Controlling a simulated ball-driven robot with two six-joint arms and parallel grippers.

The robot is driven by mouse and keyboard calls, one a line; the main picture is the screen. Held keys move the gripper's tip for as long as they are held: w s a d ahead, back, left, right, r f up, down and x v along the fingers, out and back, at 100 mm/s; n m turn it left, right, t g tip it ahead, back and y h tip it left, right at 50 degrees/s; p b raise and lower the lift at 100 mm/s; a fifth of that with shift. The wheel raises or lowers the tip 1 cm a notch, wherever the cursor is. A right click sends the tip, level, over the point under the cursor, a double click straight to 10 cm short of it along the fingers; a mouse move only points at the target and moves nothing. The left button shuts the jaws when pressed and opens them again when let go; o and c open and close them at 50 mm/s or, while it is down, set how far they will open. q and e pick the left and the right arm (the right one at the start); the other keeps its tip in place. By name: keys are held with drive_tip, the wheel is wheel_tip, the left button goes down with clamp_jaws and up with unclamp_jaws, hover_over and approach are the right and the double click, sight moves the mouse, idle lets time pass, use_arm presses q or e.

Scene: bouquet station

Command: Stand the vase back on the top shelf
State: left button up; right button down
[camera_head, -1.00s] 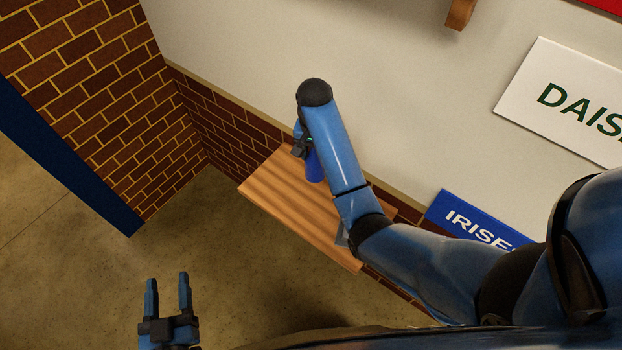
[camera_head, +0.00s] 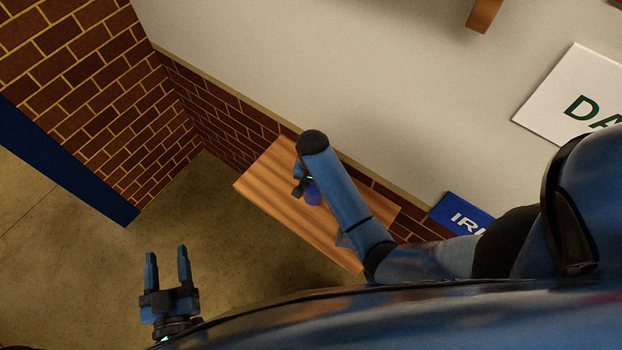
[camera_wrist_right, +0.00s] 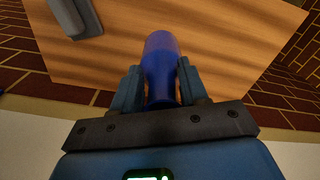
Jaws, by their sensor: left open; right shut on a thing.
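The blue vase (camera_wrist_right: 161,60) is between the fingers of my right gripper (camera_wrist_right: 161,88) in the right wrist view, and the gripper is shut on it. In the head view, the vase (camera_head: 313,194) shows only in part beside my right forearm, over the wooden shelf (camera_head: 265,190). My right gripper (camera_head: 301,184) is mostly hidden there by the arm. I cannot tell whether the vase touches the wood. My left gripper (camera_head: 167,268) is open and empty at the lower left, away from the shelf.
A brick wall (camera_head: 70,80) stands at the left with a dark blue strip along its base. A wooden piece (camera_head: 483,14) juts from the wall at the top right. A white sign (camera_head: 575,100) and a blue sign (camera_head: 460,213) are on the right. A grey object (camera_wrist_right: 75,15) lies near the wood.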

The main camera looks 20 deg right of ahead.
drive_tip(key=shift+w+d+f, duration=0.1)
drive_tip(key=shift+w+f, duration=0.05)
drive_tip(key=shift+f, duration=0.7)
drive_tip(key=shift+w+f, duration=0.2)
drive_tip(key=shift+w, duration=0.1)
drive_tip(key=shift+s, duration=0.4)
drive_tip(key=c, duration=0.7)
unclamp_jaws()
drive_tip(key=shift+o, duration=0.6)
use_arm(q)
drive_tip(key=shift+w+d+f, duration=0.15)
drive_tip(key=shift+w, duration=0.8)
use_arm(e)
drive_tip(key=shift+w+f, duration=0.1)
drive_tip(key=shift+w, duration=0.1)
